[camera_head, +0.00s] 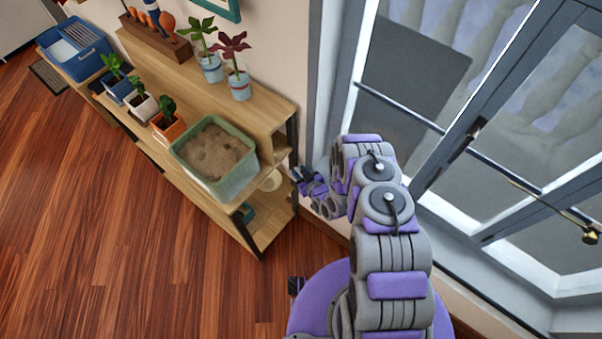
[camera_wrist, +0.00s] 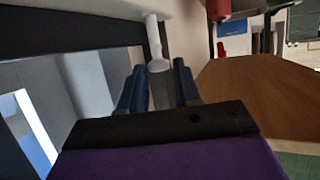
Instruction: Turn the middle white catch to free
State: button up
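In the wrist view a slim white lever (camera_wrist: 154,38), which looks like a catch, points up just beyond my fingertips, against a dark bar. Its lower end lines up with the gap between my two fingers; I cannot tell whether they reach around it. My gripper (camera_wrist: 160,82) has its blue-grey fingers apart, with a visible gap between them. In the head view my gripper (camera_head: 303,178) is small, between the shelf's right end and the window wall. No white catch shows in the head view, and no other catch can be made out.
A wooden shelf (camera_head: 190,80) with a sand-filled green tub (camera_head: 238,183), potted plants and a blue basin (camera_head: 75,50) stands left of my arm. Glazed window doors (camera_head: 480,130) with rods and a brass knob (camera_head: 589,236) are on the right. The wooden floor (camera_head: 80,200) at left is clear.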

jog(key=shift+o, duration=1)
jog(key=shift+f, duration=0.1)
jog(key=shift+d, duration=0.2)
jog(key=shift+s+a+f+m+h, duration=0.1)
jog(key=shift+m+h, duration=0.2)
jog(key=shift+h, duration=0.1)
jog(key=s+a+r+m+h+b, duration=0.2)
jog(key=s+a+m+h+b, duration=1)
jog(key=s+h+b, duration=0.15)
notch_tip(320, 180, up, 24)
jog(key=p, duration=2.5)
jog(key=shift+s+d+r, duration=0.2)
jog(key=shift+s+r, duration=0.05)
jog(key=shift+c, duration=0.3)
